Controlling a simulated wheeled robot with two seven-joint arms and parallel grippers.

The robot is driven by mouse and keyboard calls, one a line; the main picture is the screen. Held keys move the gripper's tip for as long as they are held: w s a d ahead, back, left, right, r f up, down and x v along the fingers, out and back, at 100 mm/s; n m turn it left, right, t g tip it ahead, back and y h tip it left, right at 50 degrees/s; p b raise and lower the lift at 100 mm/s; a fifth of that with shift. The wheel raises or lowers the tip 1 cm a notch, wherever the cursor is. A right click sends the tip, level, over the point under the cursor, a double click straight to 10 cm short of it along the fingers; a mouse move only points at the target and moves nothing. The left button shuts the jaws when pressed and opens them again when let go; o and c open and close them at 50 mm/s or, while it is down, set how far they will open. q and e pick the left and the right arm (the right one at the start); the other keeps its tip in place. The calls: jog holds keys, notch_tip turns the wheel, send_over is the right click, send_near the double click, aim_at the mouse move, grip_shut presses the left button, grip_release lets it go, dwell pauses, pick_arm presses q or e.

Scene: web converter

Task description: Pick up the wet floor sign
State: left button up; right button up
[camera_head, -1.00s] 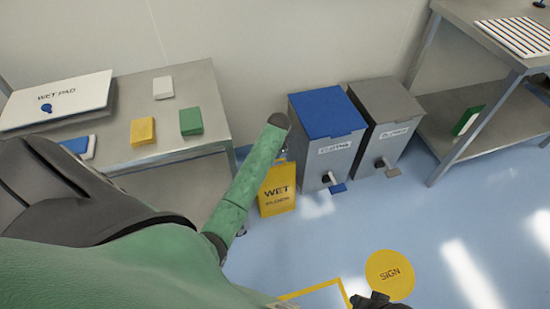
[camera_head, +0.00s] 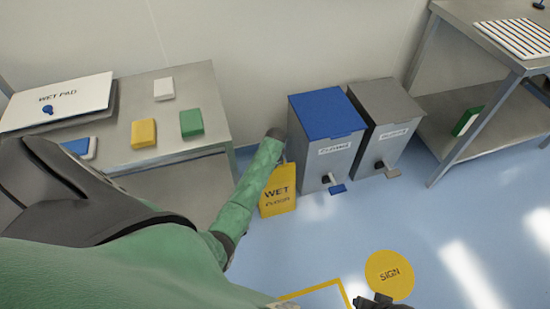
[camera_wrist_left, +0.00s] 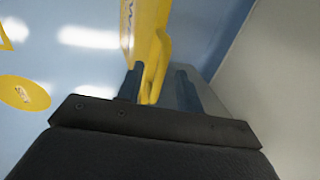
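The yellow wet floor sign (camera_head: 279,192) stands upright on the blue floor, beside the blue-lidded bin, partly hidden by my left forearm. In the left wrist view, the sign's upper part (camera_wrist_left: 150,42) reaches in between the two dark fingers of my left gripper (camera_wrist_left: 160,88). The fingers are apart, with a gap on the right side of the sign; the left finger looks close to it, and contact is unclear. My left gripper is hidden in the head view. My right gripper (camera_head: 381,302) shows only as a dark piece at the bottom edge; its fingers are unclear.
The blue-lidded bin (camera_head: 318,150) and grey bin (camera_head: 395,140) stand right of the sign. A steel table (camera_head: 195,90) with pads is at left, and a steel bench (camera_head: 480,60) at right. A yellow SIGN disc (camera_head: 390,274) marks open floor.

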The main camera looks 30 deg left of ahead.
pick_arm(q)
grip_shut()
jog(key=shift+r, duration=0.1)
dwell(1.3)
